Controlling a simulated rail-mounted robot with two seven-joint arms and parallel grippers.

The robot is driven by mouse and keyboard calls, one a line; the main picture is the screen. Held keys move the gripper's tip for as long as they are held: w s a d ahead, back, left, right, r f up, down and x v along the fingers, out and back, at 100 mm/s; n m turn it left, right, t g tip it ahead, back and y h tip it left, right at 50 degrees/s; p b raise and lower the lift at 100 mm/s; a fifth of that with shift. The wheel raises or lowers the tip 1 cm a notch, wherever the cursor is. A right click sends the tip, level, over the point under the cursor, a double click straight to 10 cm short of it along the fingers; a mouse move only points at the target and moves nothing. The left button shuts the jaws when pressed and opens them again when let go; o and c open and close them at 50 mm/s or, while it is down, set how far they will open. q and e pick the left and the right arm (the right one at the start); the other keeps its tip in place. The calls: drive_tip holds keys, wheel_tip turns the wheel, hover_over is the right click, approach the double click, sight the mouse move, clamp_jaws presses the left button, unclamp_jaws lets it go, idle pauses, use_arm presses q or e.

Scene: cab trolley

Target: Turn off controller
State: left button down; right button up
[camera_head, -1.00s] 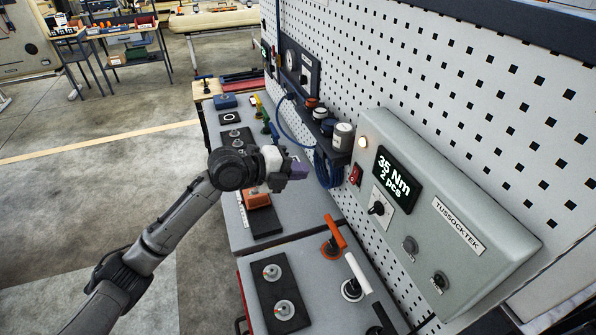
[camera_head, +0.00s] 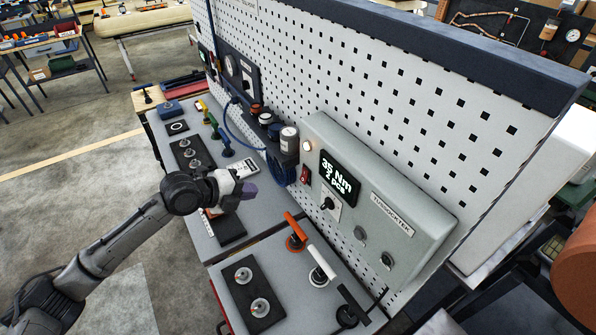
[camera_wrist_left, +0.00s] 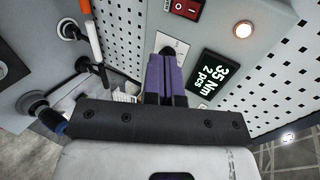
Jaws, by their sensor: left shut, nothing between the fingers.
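The controller (camera_head: 385,205) is a grey box labelled TUSSOCKTEK on the white pegboard, and its screen (camera_head: 338,176) reads 35 Nm, 2 pcs. A red rocker switch (camera_head: 305,174) sits on its left edge, below a lit round lamp (camera_head: 307,146). A black knob (camera_head: 327,203) is under the screen. My left gripper (camera_head: 248,190) is shut and empty, to the left of the controller and apart from it. In the left wrist view its purple fingers (camera_wrist_left: 165,75) are together, and the red switch (camera_wrist_left: 186,9) shows beyond them at the top. My right gripper is not in view.
Orange-handled (camera_head: 296,232) and white-handled (camera_head: 321,265) tools stand on the bench below the controller. Bottles (camera_head: 289,140) and a blue coiled hose (camera_head: 281,168) are on the pegboard just left of the controller. The space between gripper and controller looks clear.

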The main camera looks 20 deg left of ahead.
sight(304, 181)
use_arm(q)
drive_tip(key=shift+w+d+r+t+h, duration=0.3)
drive_tip(key=shift+w+d+r+t, duration=0.1)
drive_tip(key=shift+r+t, duration=0.1)
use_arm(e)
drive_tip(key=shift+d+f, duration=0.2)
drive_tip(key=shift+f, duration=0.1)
use_arm(q)
drive_tip(key=shift+w+d, duration=0.1)
drive_tip(key=shift+w, duration=0.05)
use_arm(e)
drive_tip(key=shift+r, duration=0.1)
use_arm(q)
drive_tip(key=p+x, duration=0.4)
drive_tip(key=x, duration=0.8)
drive_tip(key=shift+w+d, duration=0.2)
drive_tip(key=shift+w+d+f, duration=0.3)
drive_tip(key=shift+w+f, duration=0.1)
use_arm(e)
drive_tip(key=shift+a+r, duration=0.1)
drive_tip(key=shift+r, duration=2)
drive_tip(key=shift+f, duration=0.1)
